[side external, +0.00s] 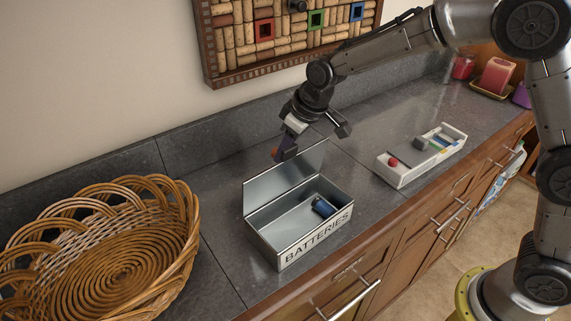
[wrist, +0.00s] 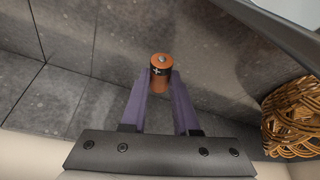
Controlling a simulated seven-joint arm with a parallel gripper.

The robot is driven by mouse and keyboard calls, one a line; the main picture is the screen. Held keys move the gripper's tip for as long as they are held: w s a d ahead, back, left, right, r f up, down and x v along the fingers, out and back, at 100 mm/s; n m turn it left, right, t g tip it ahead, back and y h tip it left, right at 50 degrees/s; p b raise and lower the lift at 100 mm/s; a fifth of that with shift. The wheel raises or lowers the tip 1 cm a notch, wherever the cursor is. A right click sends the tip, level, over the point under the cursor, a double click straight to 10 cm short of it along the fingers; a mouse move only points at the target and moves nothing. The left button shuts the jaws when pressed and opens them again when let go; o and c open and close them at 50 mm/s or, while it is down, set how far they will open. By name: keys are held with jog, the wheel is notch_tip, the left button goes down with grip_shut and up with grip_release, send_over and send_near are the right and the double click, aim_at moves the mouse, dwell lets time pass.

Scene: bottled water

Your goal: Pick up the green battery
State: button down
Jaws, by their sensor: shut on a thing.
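My gripper (side external: 285,150) is shut on an orange-topped battery with a black band and a plus mark. In the wrist view the battery (wrist: 160,68) stands out from between the purple fingertips (wrist: 160,84). A white tray (side external: 402,180) to the right holds small green and blue pieces (side external: 439,142). I cannot tell whether any of these is a green battery.
The box's raised lid (side external: 285,180) stands near my gripper. A wicker basket (side external: 125,255) fills the left of the counter. A red button-like piece (side external: 393,162) is on the tray. A corkboard (side external: 290,35) hangs above. The counter between box and tray is clear.

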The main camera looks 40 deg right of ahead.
jog(key=shift+f, duration=1.95)
jog(key=c, duration=0.7)
grip_release()
jog(key=shift+f, duration=0.15)
jog(key=shift+o, duration=0.2)
jog(key=v, duration=1.1)
jog(key=shift+o, duration=0.4)
jog(key=shift+s+d+r, duration=0.15)
jog(key=shift+s+r, duration=0.05)
jog(key=shift+r, duration=0.25)
jog(key=shift+o, duration=0.9)
jog(key=shift+s+r, duration=0.1)
jog(key=shift+r, duration=0.1)
